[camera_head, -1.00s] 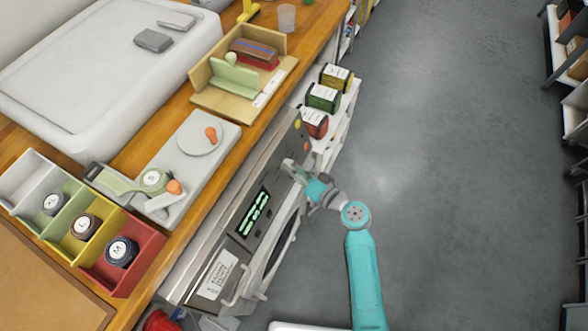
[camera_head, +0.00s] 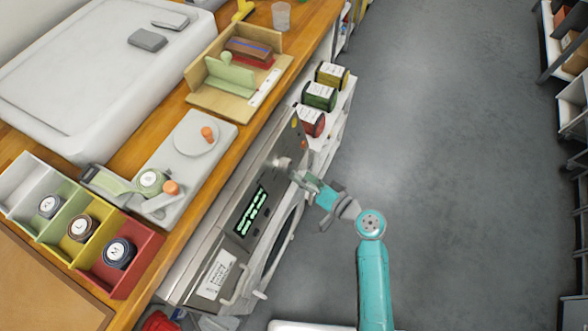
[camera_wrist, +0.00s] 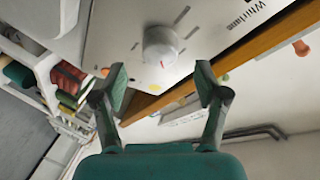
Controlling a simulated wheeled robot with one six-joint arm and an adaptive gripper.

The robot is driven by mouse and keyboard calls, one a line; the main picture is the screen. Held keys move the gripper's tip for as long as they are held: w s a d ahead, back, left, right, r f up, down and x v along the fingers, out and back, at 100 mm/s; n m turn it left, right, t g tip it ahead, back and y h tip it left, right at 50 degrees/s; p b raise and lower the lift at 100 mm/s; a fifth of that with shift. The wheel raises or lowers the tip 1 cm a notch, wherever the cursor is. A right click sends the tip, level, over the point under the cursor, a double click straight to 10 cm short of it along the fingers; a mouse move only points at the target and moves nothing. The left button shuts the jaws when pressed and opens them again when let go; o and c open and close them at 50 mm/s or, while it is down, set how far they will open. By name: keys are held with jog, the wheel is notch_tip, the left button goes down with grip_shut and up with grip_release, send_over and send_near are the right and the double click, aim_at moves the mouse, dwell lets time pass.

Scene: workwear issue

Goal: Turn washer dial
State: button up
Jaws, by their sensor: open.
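The washer (camera_head: 217,251) stands under the wooden counter, its grey front panel facing the aisle. Its round dial (camera_head: 283,163) is at the upper right of the panel, above the lit green display (camera_head: 251,211). In the wrist view the white dial (camera_wrist: 160,46) shows whole on the panel, with tick marks around it and a small red mark near it. My gripper (camera_head: 296,174) is in front of the dial. In the wrist view my gripper (camera_wrist: 160,88) is open, its two fingers spread below the dial in the picture, with nothing between them and apart from the dial.
The counter (camera_head: 170,240) edge overhangs the panel. A washer handle (camera_head: 236,287) juts out low on the front. The aisle floor (camera_head: 450,150) is clear.

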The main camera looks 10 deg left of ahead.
jog(key=v, duration=0.7)
dwell(0.5)
jog(key=s+d+f+m+t+h, duration=0.1)
jog(key=s+d+f+h, duration=0.15)
jog(key=s, duration=0.35)
jog(key=s+d+f+m+h, duration=0.1)
jog(key=s+d+h, duration=0.3)
jog(key=s, duration=0.3)
jog(key=s+d+f+m+t+h, duration=0.1)
jog(key=s+d+f+h, duration=0.1)
jog(key=s+d+h, duration=0.3)
jog(key=s+d+r+n+t+h, duration=0.1)
jog(key=s+d+r+n+t, duration=0.1)
jog(key=s+r, duration=1.2)
notch_tip(320, 180, up, 3)
jog(key=shift+d+f+n+t, duration=0.15)
jog(key=shift+d+n+t, duration=0.25)
jog(key=shift+t, duration=0.1)
jog(key=shift+s+h, duration=0.1)
jog(key=shift+h, duration=0.15)
